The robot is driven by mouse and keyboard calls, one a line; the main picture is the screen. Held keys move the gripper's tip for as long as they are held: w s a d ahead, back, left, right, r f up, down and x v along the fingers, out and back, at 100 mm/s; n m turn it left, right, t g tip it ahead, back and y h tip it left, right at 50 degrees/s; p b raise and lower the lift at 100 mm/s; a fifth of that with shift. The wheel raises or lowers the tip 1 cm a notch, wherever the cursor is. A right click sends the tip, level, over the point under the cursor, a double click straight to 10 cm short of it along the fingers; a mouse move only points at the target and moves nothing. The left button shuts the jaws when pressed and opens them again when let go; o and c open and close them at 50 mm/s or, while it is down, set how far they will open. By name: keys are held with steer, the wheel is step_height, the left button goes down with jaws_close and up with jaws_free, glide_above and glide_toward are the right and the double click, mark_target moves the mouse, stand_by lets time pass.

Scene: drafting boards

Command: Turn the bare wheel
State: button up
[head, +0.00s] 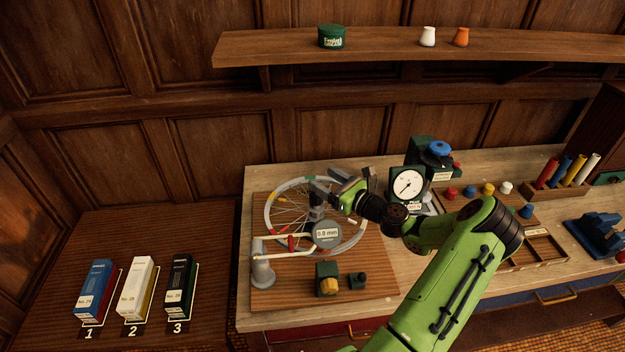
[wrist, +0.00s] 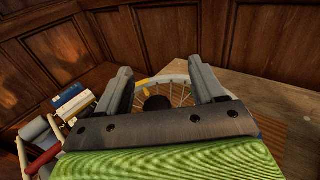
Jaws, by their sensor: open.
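A spoked wheel with no tyre (head: 270,208) is mounted on a wooden board on the bench. Its grey rim carries coloured patches, and a few of its spokes are coloured. My gripper (head: 329,183) is over the upper right part of the wheel with its jaws apart. In the wrist view, the wheel's rim (wrist: 179,78) and spokes show between the two grey fingers of my gripper (wrist: 162,82), with a dark round part in front. The gripper holds nothing I can see. A round gauge (head: 327,234) reading 0.0 mm hides part of the wheel; contact with the rim cannot be told.
A grey post (head: 262,270) with a pale arm stands at the board's left. A block with a yellow knob (head: 328,280) is in front. Numbered boxes (head: 136,285) lie on the left surface. A shelf (head: 380,45) is above.

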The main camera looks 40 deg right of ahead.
mark_target(322, 201)
steer(key=s+d+f+n+y, duration=0.15)
steer(key=s+f, duration=0.45)
steer(key=s, duration=0.7)
steer(key=shift+y, duration=0.35)
steer(key=x, duration=0.5)
steer(key=p+x, duration=0.1)
steer(key=x, duration=0.4)
steer(key=p+x, duration=0.1)
steer(key=x, duration=0.4)
steer(key=shift+w+f, duration=0.25)
steer(key=shift+c, duration=0.4)
jaws_close()
steer(key=shift+a+r+m+h+p, duration=0.1)
steer(key=shift+r+m+h+p, duration=0.15)
steer(key=shift+m+h+p, duration=0.45)
steer(key=shift+f+h, duration=0.2)
steer(key=shift+h, duration=0.4)
